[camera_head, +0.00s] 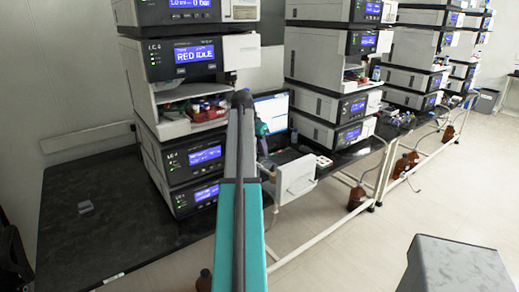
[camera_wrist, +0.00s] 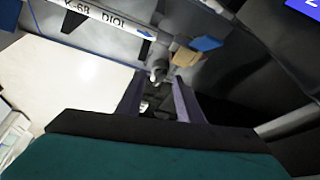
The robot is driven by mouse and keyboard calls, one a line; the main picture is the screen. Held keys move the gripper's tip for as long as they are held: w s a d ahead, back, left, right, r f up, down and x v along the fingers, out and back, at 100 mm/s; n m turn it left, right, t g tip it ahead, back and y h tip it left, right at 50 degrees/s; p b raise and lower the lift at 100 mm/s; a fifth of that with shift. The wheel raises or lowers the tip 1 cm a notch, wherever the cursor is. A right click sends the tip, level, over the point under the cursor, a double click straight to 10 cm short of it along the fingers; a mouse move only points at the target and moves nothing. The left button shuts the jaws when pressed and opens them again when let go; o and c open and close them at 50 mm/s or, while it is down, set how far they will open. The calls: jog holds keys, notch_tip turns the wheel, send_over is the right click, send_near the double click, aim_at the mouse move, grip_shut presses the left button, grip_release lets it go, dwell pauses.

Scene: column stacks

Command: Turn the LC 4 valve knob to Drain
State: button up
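In the head view my arm reaches from the bottom centre toward the nearest instrument stack (camera_head: 172,62). Its label is too small to read surely as LC 4. My gripper (camera_wrist: 160,85) shows in the wrist view with its two dark fingers apart. A small rounded grey part (camera_wrist: 158,73) lies between and beyond the fingertips. I cannot tell whether it is the valve knob, nor whether the fingers touch it. No Drain marking is readable. In the head view the stack's open bay (camera_head: 172,101) is partly hidden by my arm.
In the wrist view a white label strip (camera_wrist: 110,16), a tan block (camera_wrist: 185,57) and a blue block (camera_wrist: 206,43) are close beyond the fingers. A pale panel (camera_wrist: 75,80) is at left. In the head view a monitor (camera_head: 272,110) stands behind my arm. The black bench (camera_head: 130,235) is mostly clear at left.

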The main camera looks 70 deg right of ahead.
grip_shut()
jog(key=shift+n, duration=0.4)
jog(key=n, duration=0.1)
jog(key=n+t+p, duration=0.1)
jog(key=n, duration=0.1)
jog(key=n+t, duration=0.1)
jog(key=shift+s+n, duration=0.3)
jog(key=n, duration=0.2)
jog(key=n+t+p, duration=0.1)
jog(key=n, duration=0.1)
jog(key=shift+s+d+n+t+y, duration=0.1)
jog(key=shift+s+n+t+y, duration=0.05)
jog(key=shift+n+t+y, duration=0.2)
jog(key=shift+n, duration=0.25)
